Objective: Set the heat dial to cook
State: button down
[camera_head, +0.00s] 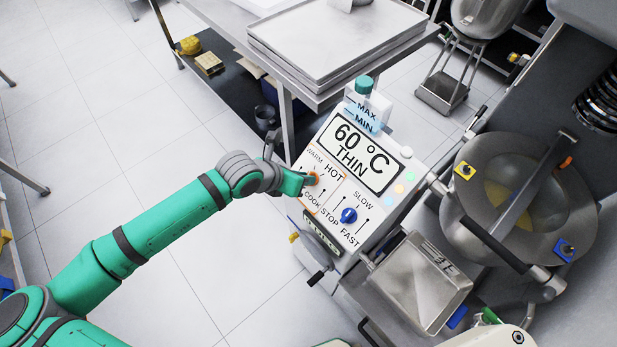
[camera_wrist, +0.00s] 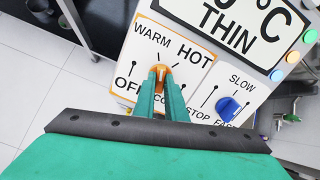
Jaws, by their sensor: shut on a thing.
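The orange heat dial (camera_wrist: 160,71) sits on the white panel of the mixer's control box (camera_head: 345,165), inside an orange outline. Its labels are WARM, HOT, OFF and COOK. My gripper (camera_wrist: 162,84) is shut on the heat dial, with its two green fingers on either side of the knob. In the wrist view the fingers cover the dial's lower part and some of the COOK label. In the head view my gripper (camera_head: 307,180) reaches the dial from the left. Which label the dial points to is not clear.
A blue speed knob (camera_head: 349,215) with STOP, SLOW and FAST sits right of the heat dial. The display (camera_head: 353,152) above reads 60 °C THIN. A mixing bowl (camera_head: 500,175) stands at right and a table with trays (camera_head: 335,45) behind. Floor at left is free.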

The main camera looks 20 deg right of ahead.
jog(key=m, duration=0.3)
jog(key=shift+a+f, duration=0.1)
jog(key=shift+a, duration=0.05)
jog(key=shift+m, duration=0.6)
jog(key=shift+m, duration=2.1)
jog(key=shift+m, duration=2.3)
